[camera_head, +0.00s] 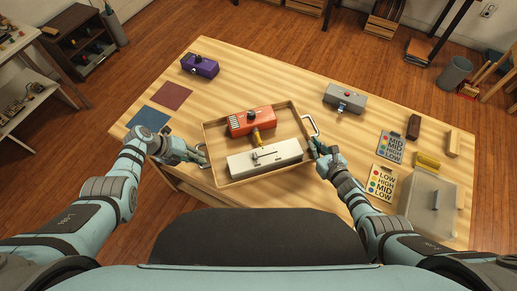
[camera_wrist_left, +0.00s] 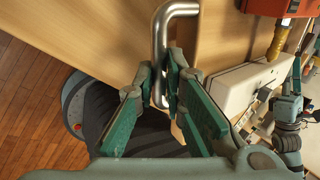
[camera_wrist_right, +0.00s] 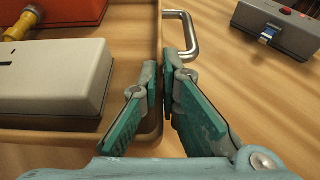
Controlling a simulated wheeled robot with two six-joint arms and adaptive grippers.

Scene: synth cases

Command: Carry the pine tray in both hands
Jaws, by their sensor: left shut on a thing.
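The pine tray (camera_head: 286,122) is on the wooden table's near side. It carries an orange-red box (camera_head: 250,121) with a yellow plug and a long off-white pedal (camera_head: 265,158). My left gripper (camera_head: 199,156) is shut on the tray's left metal handle, and the handle bar (camera_wrist_left: 160,50) runs between its fingers in the left wrist view. My right gripper (camera_head: 316,147) is at the tray's right side, by the right handle (camera_head: 313,124). In the right wrist view its fingers (camera_wrist_right: 161,70) are close together over the tray's wall, beside the handle's bar (camera_wrist_right: 191,35). Whether they grip anything is unclear.
A purple pedal (camera_head: 200,65), a grey pedal (camera_head: 344,98), and red (camera_head: 171,95) and blue (camera_head: 148,118) mats lie on the table (camera_head: 270,78). Label cards (camera_head: 381,181), small blocks and a clear box (camera_head: 428,203) crowd the right. Bare table lies behind the tray.

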